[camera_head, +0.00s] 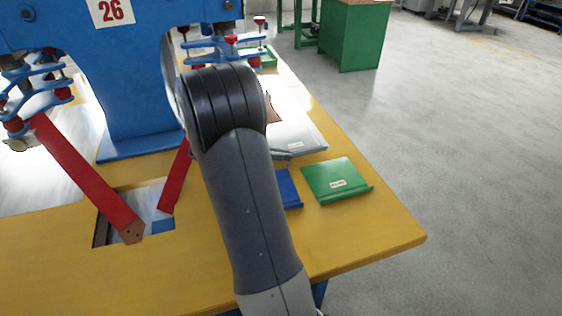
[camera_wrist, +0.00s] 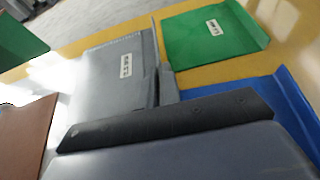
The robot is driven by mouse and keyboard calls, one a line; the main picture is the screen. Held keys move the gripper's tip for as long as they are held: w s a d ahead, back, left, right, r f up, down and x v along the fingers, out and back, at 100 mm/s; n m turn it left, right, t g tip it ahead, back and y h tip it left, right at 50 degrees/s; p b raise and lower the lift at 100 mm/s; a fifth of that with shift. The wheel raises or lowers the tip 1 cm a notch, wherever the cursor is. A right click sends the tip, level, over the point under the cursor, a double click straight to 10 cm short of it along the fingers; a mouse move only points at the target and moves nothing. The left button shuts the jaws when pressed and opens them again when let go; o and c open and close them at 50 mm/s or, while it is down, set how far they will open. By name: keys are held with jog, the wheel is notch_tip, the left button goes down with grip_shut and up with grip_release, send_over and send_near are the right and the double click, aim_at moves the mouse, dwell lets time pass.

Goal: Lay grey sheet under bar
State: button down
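The grey sheet (camera_head: 300,135) lies on the yellow table right of the blue machine, partly hidden behind my arm. In the wrist view the grey sheet (camera_wrist: 112,78) shows its white label and a raised lip along its near right side. My gripper (camera_wrist: 162,85) is close to that lip; whether its fingers are around the lip or beside it is unclear. My arm hides the gripper in the head view. A long red bar (camera_head: 85,175) slants down to the table at left. A shorter red bar (camera_head: 176,178) stands nearer my arm.
A green sheet (camera_head: 338,180) and a blue sheet (camera_head: 288,188) lie close to the grey one. The blue machine (camera_head: 125,75) stands at the back left. A rectangular opening (camera_head: 108,232) is in the table below the red bars. The table's front left is clear.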

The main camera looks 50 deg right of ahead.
jog(key=shift+f, duration=1.05)
jog(key=shift+f, duration=0.45)
jog(key=c, duration=1.6)
grip_release()
jog(key=shift+c, duration=0.2)
jog(key=shift+r, duration=0.25)
jog(key=p+v, duration=0.2)
jog(key=v, duration=1)
jog(key=shift+r, duration=0.15)
